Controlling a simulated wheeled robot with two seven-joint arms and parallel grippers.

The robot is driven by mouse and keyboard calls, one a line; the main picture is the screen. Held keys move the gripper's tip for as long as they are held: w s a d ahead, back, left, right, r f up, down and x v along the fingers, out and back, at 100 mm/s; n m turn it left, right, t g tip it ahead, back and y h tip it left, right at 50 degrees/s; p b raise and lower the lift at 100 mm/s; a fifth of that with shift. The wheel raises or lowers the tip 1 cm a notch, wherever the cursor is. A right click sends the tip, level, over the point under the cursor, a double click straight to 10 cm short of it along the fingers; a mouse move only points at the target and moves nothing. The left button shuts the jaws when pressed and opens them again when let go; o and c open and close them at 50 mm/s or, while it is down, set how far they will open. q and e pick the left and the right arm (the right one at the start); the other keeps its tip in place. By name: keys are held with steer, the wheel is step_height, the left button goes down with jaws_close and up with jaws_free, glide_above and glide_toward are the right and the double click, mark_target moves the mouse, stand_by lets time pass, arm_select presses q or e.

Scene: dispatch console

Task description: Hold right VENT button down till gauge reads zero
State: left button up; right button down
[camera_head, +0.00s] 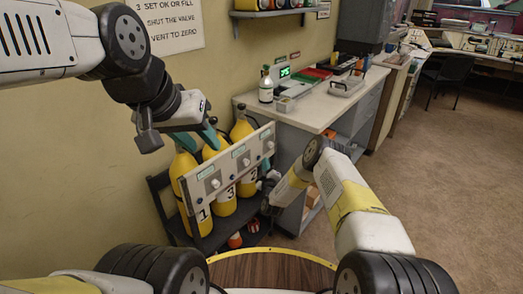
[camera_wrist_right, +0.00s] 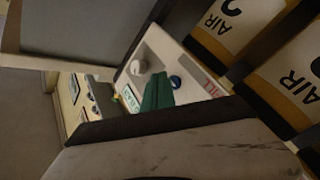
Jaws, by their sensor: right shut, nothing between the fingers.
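The pale valve panel (camera_head: 229,167) stands tilted in front of yellow air cylinders, with white knobs and small blue buttons along it. My right gripper (camera_wrist_right: 157,92) is shut and empty, its green fingertips close beside a blue button (camera_wrist_right: 175,81) and a white knob (camera_wrist_right: 138,67). I cannot tell whether the tips touch the button. In the head view my right arm reaches the panel's right end, and its fingertips are hard to make out. My left gripper (camera_head: 196,139) is open at the panel's upper left, teal fingers apart. A green-lit display (camera_head: 285,71) stands on the counter; its digits are too small to read surely.
Yellow cylinders (camera_head: 224,201) stand in a dark rack (camera_head: 205,238) behind the panel. The counter (camera_head: 318,110) on the right holds a bottle (camera_head: 266,86) and trays. A wall sign (camera_head: 156,27) hangs above left.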

steer(key=s+d, duration=0.1)
steer(key=d, duration=0.1)
steer(key=s+d, duration=0.1)
steer(key=d, duration=0.1)
steer(key=shift+s, duration=0.4)
